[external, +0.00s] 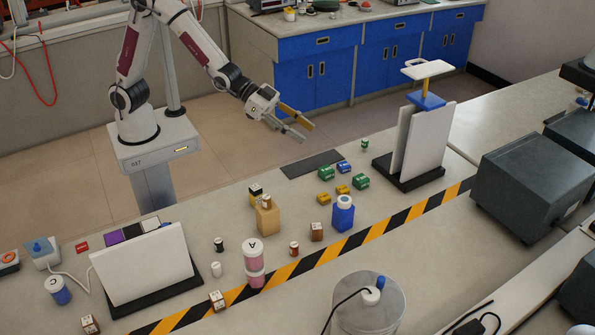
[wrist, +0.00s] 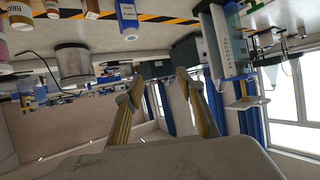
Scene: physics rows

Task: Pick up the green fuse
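Two green fuse-like blocks lie on the bench in the external view: one at the left (external: 326,173) and one nearer the front (external: 361,181). A small green upright piece (external: 364,144) stands behind them, near the white panels. I cannot tell which of these is the fuse meant. My gripper (external: 308,132) is behind and above the bench's back edge, up and left of the green blocks, apart from them. Its fingers are spread with nothing between them, as the wrist view (wrist: 160,82) also shows. I cannot make out the green blocks in the wrist view.
Blue (external: 344,167) and yellow (external: 325,198) blocks lie among the green ones. A blue bottle (external: 343,213) stands in front. Tall white panels (external: 424,138) stand to the right. A dark flat pad (external: 312,163) lies behind, looking empty.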

